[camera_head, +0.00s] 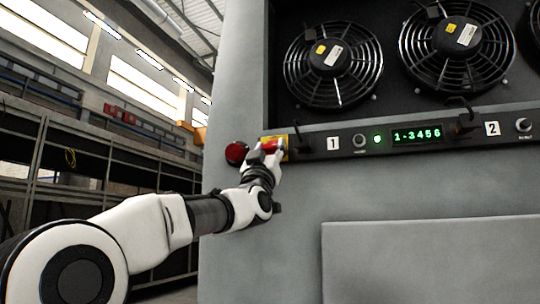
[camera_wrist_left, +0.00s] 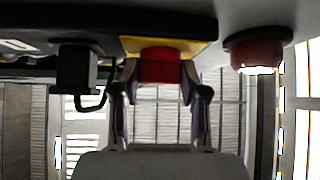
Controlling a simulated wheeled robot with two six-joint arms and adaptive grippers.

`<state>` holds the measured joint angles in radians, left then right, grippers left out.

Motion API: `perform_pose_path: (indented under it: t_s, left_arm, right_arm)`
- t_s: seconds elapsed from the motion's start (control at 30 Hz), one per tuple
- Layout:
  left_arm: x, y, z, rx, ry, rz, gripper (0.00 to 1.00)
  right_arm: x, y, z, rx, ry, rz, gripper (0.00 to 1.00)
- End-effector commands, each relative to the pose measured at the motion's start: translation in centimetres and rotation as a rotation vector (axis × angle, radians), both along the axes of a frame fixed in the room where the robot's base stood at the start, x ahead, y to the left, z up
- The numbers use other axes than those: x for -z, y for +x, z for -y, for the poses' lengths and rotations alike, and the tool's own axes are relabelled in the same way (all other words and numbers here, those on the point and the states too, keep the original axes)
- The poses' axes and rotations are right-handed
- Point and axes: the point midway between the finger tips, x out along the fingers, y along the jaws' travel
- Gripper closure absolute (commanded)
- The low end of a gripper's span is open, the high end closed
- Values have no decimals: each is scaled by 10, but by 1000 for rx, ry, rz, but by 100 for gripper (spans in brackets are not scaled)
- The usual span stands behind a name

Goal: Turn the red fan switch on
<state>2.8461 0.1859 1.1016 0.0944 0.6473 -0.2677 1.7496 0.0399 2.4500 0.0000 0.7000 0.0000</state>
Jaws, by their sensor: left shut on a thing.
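The red fan switch (camera_head: 269,146) sits on a yellow plate (camera_head: 283,155) at the left end of the black control strip. My left gripper (camera_head: 266,151) is at the switch and covers part of it. In the left wrist view, the red switch (camera_wrist_left: 160,66) lies between the two fingertips of my left gripper (camera_wrist_left: 159,82), with the yellow plate (camera_wrist_left: 196,48) behind it. The fingers are shut on the switch. Its exact turn angle cannot be read. My right gripper is not in view.
A round red button (camera_head: 236,153) is just left of the switch; it also shows in the left wrist view (camera_wrist_left: 257,52). A black connector with a cable (camera_wrist_left: 74,70) is on the other side. Fans (camera_head: 333,64) sit above the strip's green display (camera_head: 417,134).

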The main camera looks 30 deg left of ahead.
Motion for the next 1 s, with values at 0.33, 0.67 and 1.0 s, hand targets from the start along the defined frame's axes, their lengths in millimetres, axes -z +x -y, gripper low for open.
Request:
perform_pose_path:
  t_s: [0.33, 0.67, 1.0]
  left_arm:
    - [-1, -1, -1, -3, 99, -23, 91]
    - [-1, -1, -1, -3, 98, -23, 31]
    - [-4, 0, 0, 1, 40, -8, 31]
  right_arm:
    - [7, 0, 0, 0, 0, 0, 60]
    - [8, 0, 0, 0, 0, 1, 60]
    - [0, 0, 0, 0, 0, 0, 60]
